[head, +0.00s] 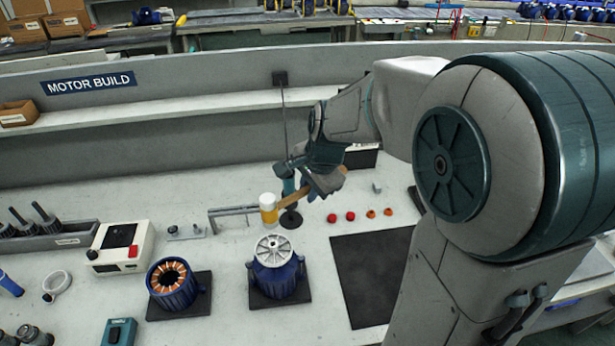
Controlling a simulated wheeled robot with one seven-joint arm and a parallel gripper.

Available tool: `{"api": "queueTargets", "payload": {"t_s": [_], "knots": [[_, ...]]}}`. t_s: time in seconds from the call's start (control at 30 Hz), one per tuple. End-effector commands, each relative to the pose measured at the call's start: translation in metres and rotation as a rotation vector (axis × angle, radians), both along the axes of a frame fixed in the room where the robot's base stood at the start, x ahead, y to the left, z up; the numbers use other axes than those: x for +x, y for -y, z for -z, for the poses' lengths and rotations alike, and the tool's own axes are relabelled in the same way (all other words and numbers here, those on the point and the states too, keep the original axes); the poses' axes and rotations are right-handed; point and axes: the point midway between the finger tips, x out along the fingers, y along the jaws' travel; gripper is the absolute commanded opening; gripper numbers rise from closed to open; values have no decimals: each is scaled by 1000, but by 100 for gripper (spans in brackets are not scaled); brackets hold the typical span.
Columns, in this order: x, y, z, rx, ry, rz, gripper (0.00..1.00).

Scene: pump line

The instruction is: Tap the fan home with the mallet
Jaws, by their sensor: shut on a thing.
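My gripper (322,186) is shut on the wooden handle of the mallet (268,209). The mallet's head is yellow with a pale upper end. It appears just above the fan in the picture and looks clear of it. The fan (272,250), a pale spoked disc, sits on top of the blue motor (276,281). I cannot tell how far down the fan is seated. The motor stands upright on a dark square pad (257,300). My gripper is up and to the right of the fan, and the jaws are partly hidden by the wrist.
An open blue stator with copper windings (173,284) stands left of the motor. A grey bracket (232,213) and a thin upright stand (286,150) are behind. Red and orange caps (350,216) lie right, beyond a clear dark mat (370,275). A white box (120,246) stands left.

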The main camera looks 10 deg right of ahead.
Motion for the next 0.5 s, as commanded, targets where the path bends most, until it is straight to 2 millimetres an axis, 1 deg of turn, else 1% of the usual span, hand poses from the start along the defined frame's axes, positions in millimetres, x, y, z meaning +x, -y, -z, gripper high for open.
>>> {"api": "queueTargets", "payload": {"t_s": [0.17,0.5], "knots": [[-1,-1,8,1,0,5,0],[0,0,38,0,0,6,0]]}}
